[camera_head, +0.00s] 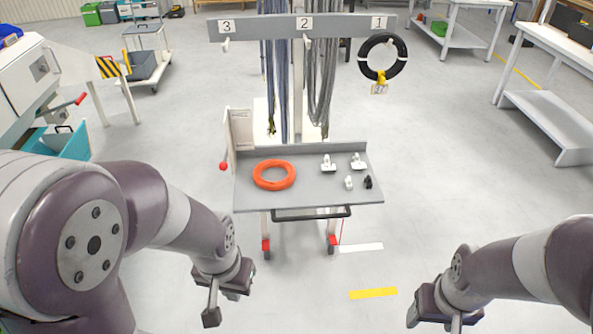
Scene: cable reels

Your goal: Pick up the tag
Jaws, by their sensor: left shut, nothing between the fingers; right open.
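A small tag (379,89) with dark markings hangs under a yellow clip (381,76) on a black cable coil (396,67). The coil hangs at the right end of the grey rack bar, below number 1. Small white pieces (328,164) and a black piece (368,182) lie on the grey cart top (310,197); I cannot tell what they are. My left gripper (211,315) is shut and empty, low in front of the cart. My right gripper (436,318) is open and empty at the lower right. Both are far from the tag.
An orange cable coil (274,175) lies on the cart's left side. Grey and blue cables (320,85) hang from the rack bar (255,28) above the cart. A cart handle (311,214) juts out in front. Floor is clear at right, before a white bench (550,125).

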